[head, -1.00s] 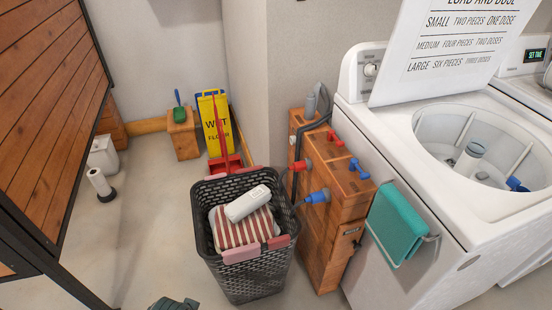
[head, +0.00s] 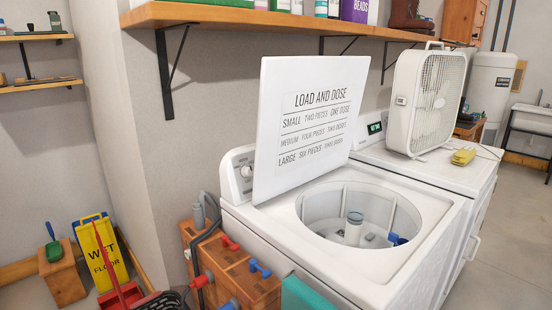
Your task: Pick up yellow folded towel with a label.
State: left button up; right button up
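A small yellow item (head: 463,157), which looks like the yellow folded towel, lies on top of the far white machine (head: 440,172), to the right of a box fan. It is too small here to make out a label. A thin cord shows close beside it. Neither of my grippers is in the head view.
A white box fan (head: 424,100) stands on the far machine. The near washer (head: 395,290) has its lid (head: 312,125) up and its tub open. A teal towel (head: 305,295) hangs at its front. Open floor (head: 515,240) lies at the right.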

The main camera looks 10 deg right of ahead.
aim_at(466, 154)
jog(key=z, duration=1.55)
jog(key=i+l+z, duration=0.25)
jog(key=i+l, duration=0.25)
jog(key=l, duration=0.15)
jog(key=i+l+z, duration=0.25)
jog(key=i+l, duration=0.25)
jog(key=i+l+z, duration=0.25)
jog(key=i+l, duration=0.15)
jog(key=i, duration=0.3)
jog(key=i+u, duration=0.25)
jog(key=i, duration=0.2)
jog(key=i+u, duration=0.3)
jog(key=i, duration=0.15)
jog(key=i+l+u, duration=0.25)
jog(key=i, duration=0.15)
jog(key=i+l+u, duration=0.1)
jog(key=i+u, duration=0.15)
jog(key=i, duration=0.2)
